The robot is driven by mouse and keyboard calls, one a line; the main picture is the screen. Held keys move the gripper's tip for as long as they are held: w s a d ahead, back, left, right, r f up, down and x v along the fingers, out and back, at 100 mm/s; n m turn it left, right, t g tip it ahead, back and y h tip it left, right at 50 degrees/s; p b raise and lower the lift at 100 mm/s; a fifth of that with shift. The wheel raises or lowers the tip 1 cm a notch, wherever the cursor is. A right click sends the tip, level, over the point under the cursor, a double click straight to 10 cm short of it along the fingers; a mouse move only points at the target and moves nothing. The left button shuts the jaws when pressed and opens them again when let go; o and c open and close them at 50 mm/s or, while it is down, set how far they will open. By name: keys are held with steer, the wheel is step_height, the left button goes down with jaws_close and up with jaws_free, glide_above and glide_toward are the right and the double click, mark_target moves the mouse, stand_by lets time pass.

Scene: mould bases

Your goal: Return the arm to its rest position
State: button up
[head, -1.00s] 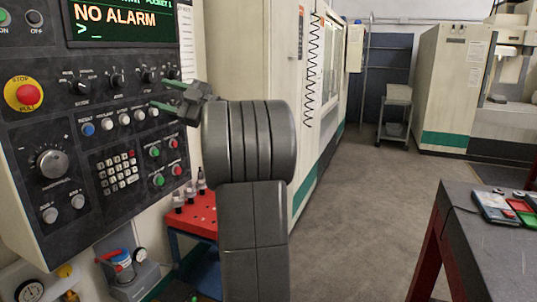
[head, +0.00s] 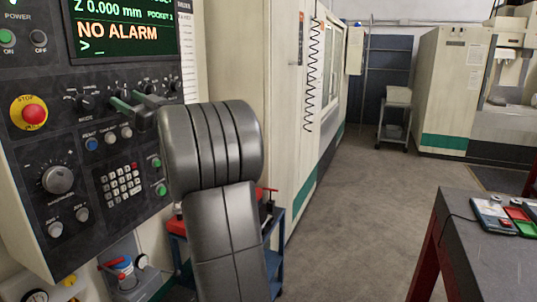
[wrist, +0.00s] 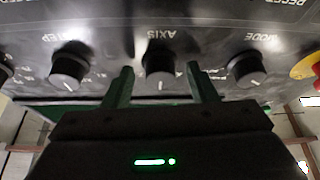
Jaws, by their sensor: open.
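My gripper (head: 122,103) is in front of the dark control panel (head: 70,235) at the left of the head view. Its two green fingers (wrist: 162,82) are apart and empty in the wrist view. The upside-down knob marked AXIS (wrist: 159,66) shows between the fingertips, with the knobs marked STEP (wrist: 70,68) and MODE (wrist: 249,68) to either side. I cannot tell how far the fingertips are from the panel. My grey arm hides part of the panel's buttons.
A red stop button (head: 32,113) and a large dial (head: 57,179) are on the panel. A red-topped cart (head: 172,226) stands behind my arm. A dark table (head: 480,255) with red legs is at right. The floor (head: 350,215) between is clear.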

steer(key=shift+s+r+m+t+p, duration=0.15)
steer(key=shift+m+t, duration=0.15)
steer(key=shift+m, duration=0.25)
steer(key=shift+r+m+t+p, duration=0.15)
steer(key=shift+m+t, duration=0.15)
steer(key=shift+m, duration=0.25)
steer(key=b+v, duration=0.4)
steer(key=v, duration=0.9)
steer(key=shift+d+f, duration=0.15)
steer(key=shift+d, duration=0.05)
